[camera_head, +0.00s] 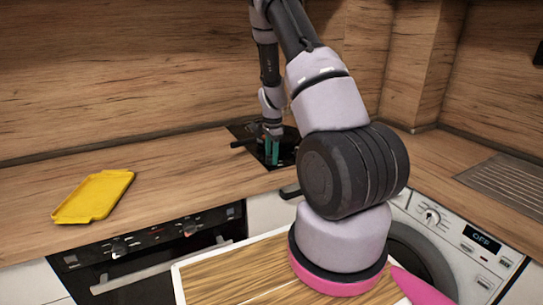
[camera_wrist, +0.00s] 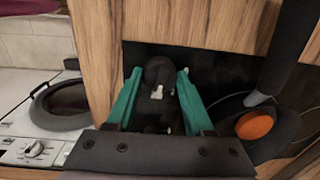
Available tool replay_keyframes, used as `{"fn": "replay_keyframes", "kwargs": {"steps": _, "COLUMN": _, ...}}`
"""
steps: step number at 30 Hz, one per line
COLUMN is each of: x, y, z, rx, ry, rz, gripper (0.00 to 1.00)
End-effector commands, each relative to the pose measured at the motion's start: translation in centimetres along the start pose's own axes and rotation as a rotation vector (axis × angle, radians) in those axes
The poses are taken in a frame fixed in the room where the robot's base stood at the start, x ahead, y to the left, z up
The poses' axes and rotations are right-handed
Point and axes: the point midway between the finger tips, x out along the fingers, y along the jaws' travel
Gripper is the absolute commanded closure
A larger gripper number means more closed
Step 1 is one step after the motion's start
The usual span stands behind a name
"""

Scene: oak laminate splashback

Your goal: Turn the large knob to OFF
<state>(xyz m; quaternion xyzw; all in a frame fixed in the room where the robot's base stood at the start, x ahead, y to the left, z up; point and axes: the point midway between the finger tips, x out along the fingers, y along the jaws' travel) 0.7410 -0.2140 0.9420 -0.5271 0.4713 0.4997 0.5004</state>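My gripper (camera_head: 272,149) has teal fingers and points down over the black hob at the back corner of the worktop. In the wrist view my gripper (camera_wrist: 160,76) is open, its fingers apart on either side of a dark rounded knob-like part (camera_wrist: 158,72) with small white marks. I cannot tell whether the fingers touch it. The washing machine's large round dial (camera_head: 430,213) is on its front panel at the right, well away from my gripper. It also shows in the wrist view (camera_wrist: 32,148). The machine's display (camera_head: 484,240) reads OFF. No pointer setting is readable on the dark part.
A pan (camera_wrist: 283,125) with a dark handle and orange spot stands beside my gripper on the hob (camera_wrist: 205,62). The oven panel (camera_head: 155,246) carries small knobs. A yellow tray (camera_head: 93,197) lies on the worktop (camera_head: 180,172), which is otherwise clear at left.

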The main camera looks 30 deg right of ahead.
Motion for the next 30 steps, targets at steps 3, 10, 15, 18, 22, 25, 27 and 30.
{"fn": "replay_keyframes", "kwargs": {"steps": 3, "x": -0.02, "y": -0.02, "z": 0.0, "rx": 0.0, "ry": 0.0, "rz": 0.0, "gripper": 1.0}}
{"fn": "replay_keyframes", "kwargs": {"steps": 10, "x": -0.03, "y": -0.02, "z": -0.02, "rx": -0.026, "ry": -0.001, "rz": -0.001, "gripper": 1.0}}
{"fn": "replay_keyframes", "kwargs": {"steps": 15, "x": -0.04, "y": -0.02, "z": -0.05, "rx": -0.1, "ry": -0.006, "rz": -0.001, "gripper": 1.0}}
{"fn": "replay_keyframes", "kwargs": {"steps": 18, "x": -0.03, "y": -0.02, "z": -0.08, "rx": -0.167, "ry": -0.01, "rz": -0.001, "gripper": 1.0}}
{"fn": "replay_keyframes", "kwargs": {"steps": 22, "x": -0.04, "y": -0.03, "z": -0.09, "rx": -0.278, "ry": -0.016, "rz": -0.001, "gripper": 1.0}}
{"fn": "replay_keyframes", "kwargs": {"steps": 25, "x": -0.04, "y": -0.04, "z": -0.11, "rx": -0.373, "ry": -0.022, "rz": -0.001, "gripper": 1.0}}
{"fn": "replay_keyframes", "kwargs": {"steps": 27, "x": -0.05, "y": -0.05, "z": -0.15, "rx": -0.439, "ry": -0.025, "rz": -0.002, "gripper": 1.0}}
{"fn": "replay_keyframes", "kwargs": {"steps": 30, "x": -0.05, "y": -0.08, "z": -0.12, "rx": -0.534, "ry": -0.031, "rz": -0.002, "gripper": 1.0}}
